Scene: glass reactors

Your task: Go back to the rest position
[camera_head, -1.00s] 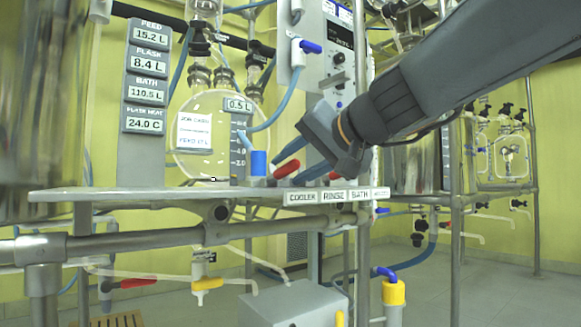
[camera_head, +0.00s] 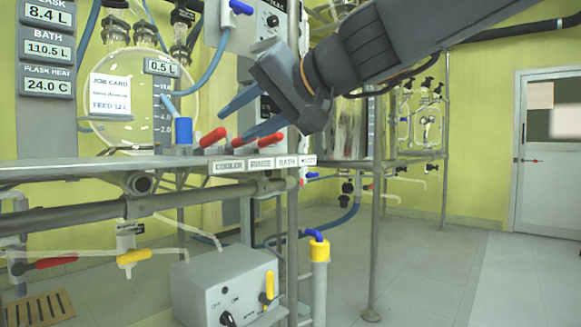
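My gripper (camera_head: 243,121) is at the upper middle of the head view, at the end of my dark grey arm reaching in from the upper right. Its two blue-grey fingers are spread apart with nothing visible between them. It hangs just above the shelf's red-handled valves (camera_head: 213,137), near the labels for cooler, rinse and bath. I cannot tell whether a fingertip touches a handle. A blue valve handle (camera_head: 183,105) stands upright to the left of the fingers.
A metal shelf (camera_head: 90,163) with pipe rails runs along the left. A grey control box (camera_head: 225,285) and a yellow-capped post (camera_head: 319,250) stand below. A round flask (camera_head: 120,85) is behind. Floor (camera_head: 440,275) is clear at right, towards a door (camera_head: 545,150).

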